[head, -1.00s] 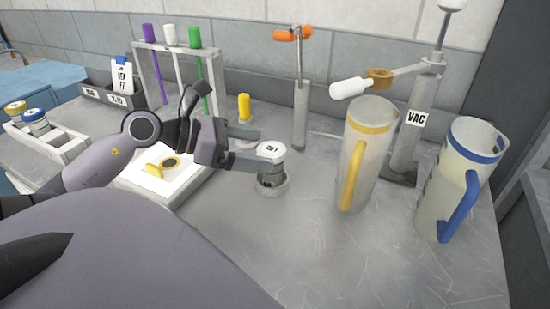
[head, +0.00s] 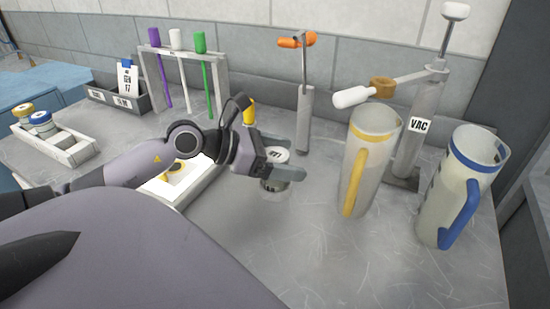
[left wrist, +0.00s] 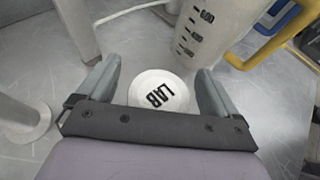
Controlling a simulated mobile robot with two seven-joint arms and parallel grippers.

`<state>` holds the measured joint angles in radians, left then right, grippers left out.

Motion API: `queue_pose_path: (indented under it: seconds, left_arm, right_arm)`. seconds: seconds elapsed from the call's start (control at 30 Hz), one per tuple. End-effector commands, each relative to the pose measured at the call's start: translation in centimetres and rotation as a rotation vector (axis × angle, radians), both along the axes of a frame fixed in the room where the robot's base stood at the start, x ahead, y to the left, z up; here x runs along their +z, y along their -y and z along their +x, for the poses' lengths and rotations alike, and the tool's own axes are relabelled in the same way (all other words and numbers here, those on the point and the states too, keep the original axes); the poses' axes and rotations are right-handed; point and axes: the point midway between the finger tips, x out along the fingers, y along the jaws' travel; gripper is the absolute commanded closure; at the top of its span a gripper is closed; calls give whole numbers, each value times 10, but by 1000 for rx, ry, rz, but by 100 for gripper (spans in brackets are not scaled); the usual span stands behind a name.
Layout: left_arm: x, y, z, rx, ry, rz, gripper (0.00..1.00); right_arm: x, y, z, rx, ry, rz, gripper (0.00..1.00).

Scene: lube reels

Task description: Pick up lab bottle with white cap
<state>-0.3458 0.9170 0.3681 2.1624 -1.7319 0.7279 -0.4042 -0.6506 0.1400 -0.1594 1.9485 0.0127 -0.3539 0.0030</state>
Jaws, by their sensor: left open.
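The lab bottle with a white cap (head: 277,155) stands upright on the grey bench near the middle of the head view. In the left wrist view its white cap (left wrist: 158,91) with the word LAB fills the space between the fingers. My left gripper (head: 290,158) is open, with one finger behind the bottle and one in front of it. It also shows in the left wrist view (left wrist: 158,88), with a finger on each side of the cap and small gaps visible. My right gripper is not in view.
A pitcher with a yellow handle (head: 368,160) and one with a blue handle (head: 455,185) stand to the right. An orange-handled pump (head: 304,110) stands behind the bottle, and the VAC pump (head: 415,130) is farther right. The front bench area is clear.

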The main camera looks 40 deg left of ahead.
Motion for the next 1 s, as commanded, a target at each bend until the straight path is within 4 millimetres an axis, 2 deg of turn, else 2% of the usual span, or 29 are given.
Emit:
queue_pose_path:
  seconds: [0.03, 0.07, 0.2, 0.23, 0.73, 0.87, 1.0]
  left_arm:
    - [0, 0, 0, 0, 0, 0, 6]
    - [0, 0, 0, 0, 0, 0, 13]
    - [0, 0, 0, 0, 0, 0, 58]
    - [0, 0, 0, 0, 0, 0, 64]
    - [7, 0, 0, -1, 2, 1, 65]
    - [21, 0, 0, -1, 5, 2, 65]
    - [47, 0, 0, -2, 7, 4, 65]
  right_arm:
    - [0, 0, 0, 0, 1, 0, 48]
    - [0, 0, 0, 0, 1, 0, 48]
    - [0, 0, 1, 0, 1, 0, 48]
    - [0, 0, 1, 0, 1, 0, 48]
    - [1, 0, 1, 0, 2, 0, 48]
    - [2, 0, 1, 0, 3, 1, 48]
    - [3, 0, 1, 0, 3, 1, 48]
